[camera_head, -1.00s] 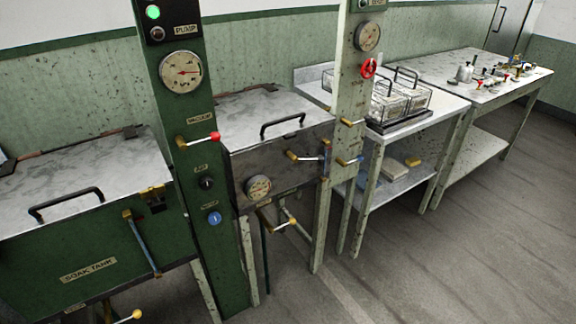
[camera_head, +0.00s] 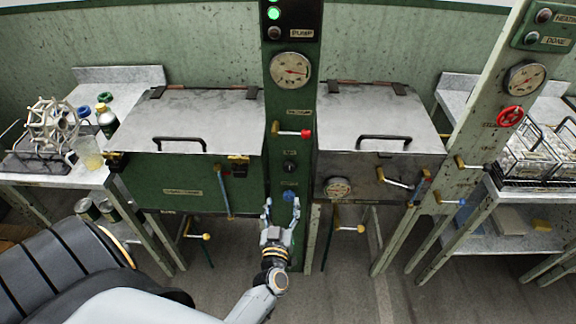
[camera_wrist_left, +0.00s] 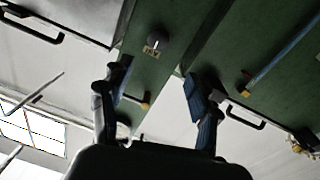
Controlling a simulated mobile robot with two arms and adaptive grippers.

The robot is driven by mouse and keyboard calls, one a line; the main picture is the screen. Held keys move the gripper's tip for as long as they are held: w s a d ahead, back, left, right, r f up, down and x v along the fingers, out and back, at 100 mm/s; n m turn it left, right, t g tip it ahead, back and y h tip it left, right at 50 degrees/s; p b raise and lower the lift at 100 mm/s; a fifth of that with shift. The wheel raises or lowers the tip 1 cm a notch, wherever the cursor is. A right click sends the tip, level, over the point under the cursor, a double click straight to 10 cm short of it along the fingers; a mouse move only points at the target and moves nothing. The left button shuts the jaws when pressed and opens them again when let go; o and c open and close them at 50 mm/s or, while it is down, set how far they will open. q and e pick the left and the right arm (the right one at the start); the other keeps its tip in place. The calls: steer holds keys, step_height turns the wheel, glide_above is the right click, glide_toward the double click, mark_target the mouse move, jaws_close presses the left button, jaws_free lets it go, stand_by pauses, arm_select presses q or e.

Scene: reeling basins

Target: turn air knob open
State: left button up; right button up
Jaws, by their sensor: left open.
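The air knob (camera_head: 290,167) is a small dark round knob on the green column (camera_head: 279,130), between the red-tipped lever and a blue knob (camera_head: 289,196). In the left wrist view it shows as a dark knob (camera_wrist_left: 156,40) beside an upside-down label that seems to read AIR (camera_wrist_left: 152,50). My left gripper (camera_head: 281,204) is open and empty, fingers pointing up, low in front of the column near the blue knob and below the air knob. In the left wrist view its fingers (camera_wrist_left: 156,77) stand wide apart, with the air knob beyond them, untouched. My right gripper is out of view.
A red-tipped lever (camera_head: 293,133) and a gauge (camera_head: 290,71) sit higher on the column. A green lidded tank (camera_head: 160,183) stands left and a dark lidded basin (camera_head: 362,165) right, with levers on their fronts. The floor in front is clear.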

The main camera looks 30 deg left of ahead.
mark_target(289, 170)
arm_select(q)
steer(key=b+x, duration=0.4)
steer(key=x, duration=0.9)
steer(key=shift+w+d+f+b, duration=0.1)
steer(key=shift+d+b, duration=0.05)
steer(key=shift+b, duration=0.15)
steer(key=shift+w, duration=0.25)
steer(key=shift+c, duration=0.2)
steer(key=c, duration=1.1)
